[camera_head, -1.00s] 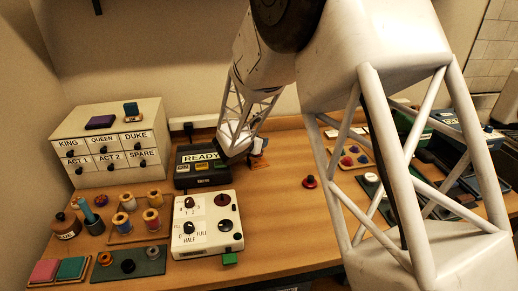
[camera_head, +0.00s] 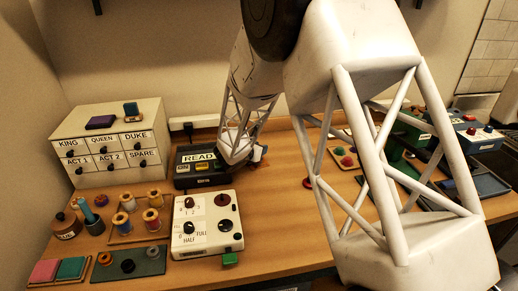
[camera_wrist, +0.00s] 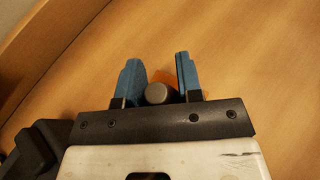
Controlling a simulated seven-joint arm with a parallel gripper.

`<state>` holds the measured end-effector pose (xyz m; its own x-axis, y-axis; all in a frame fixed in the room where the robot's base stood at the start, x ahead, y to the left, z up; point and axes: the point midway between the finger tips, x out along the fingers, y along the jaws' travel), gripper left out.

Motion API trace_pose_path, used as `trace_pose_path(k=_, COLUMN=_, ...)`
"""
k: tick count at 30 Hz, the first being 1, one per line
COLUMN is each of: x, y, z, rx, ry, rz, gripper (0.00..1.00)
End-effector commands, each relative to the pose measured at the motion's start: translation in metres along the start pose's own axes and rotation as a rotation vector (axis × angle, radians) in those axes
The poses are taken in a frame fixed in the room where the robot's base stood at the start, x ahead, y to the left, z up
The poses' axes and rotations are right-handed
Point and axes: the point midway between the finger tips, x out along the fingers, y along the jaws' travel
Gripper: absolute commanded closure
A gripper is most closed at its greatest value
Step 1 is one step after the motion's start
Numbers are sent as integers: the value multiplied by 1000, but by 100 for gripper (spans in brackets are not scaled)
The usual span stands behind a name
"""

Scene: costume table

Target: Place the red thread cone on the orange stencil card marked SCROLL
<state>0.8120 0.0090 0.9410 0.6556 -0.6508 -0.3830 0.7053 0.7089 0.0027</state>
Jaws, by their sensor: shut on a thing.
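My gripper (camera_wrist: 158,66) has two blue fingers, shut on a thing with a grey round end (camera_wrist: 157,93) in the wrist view. An orange patch (camera_wrist: 165,76) shows just beyond that end; I cannot tell whether it belongs to the held thing or lies below it. The held thing's body is mostly hidden, so I cannot tell if it is the red thread cone. I cannot make out a card marked SCROLL.
The READY box (camera_head: 187,181) and a white control box with knobs (camera_head: 180,214) stand close to my arm. A drawer cabinet (camera_head: 85,155) is at the back left. Several spools (camera_head: 152,221) stand in front of it. Bare wood (camera_head: 275,215) lies right of the control box.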

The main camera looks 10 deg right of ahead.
Motion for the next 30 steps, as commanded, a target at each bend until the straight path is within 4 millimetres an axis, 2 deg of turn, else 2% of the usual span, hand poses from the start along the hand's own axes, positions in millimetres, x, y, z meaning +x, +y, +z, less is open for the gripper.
trace_pose_path(k=9, x=1, y=0, z=-2, rx=0, ry=0, rz=0, gripper=90)
trace_pose_path(k=10, x=1, y=0, z=-2, rx=0, ry=0, rz=0, gripper=65)
trace_pose_path(k=15, x=1, y=0, z=-2, rx=0, ry=0, rz=0, gripper=41)
trace_pose_path(k=26, x=0, y=0, z=0, rx=1, ry=-1, rz=0, gripper=41)
trace_pose_path(k=30, x=-6, y=0, z=1, rx=1, ry=-1, rz=1, gripper=41)
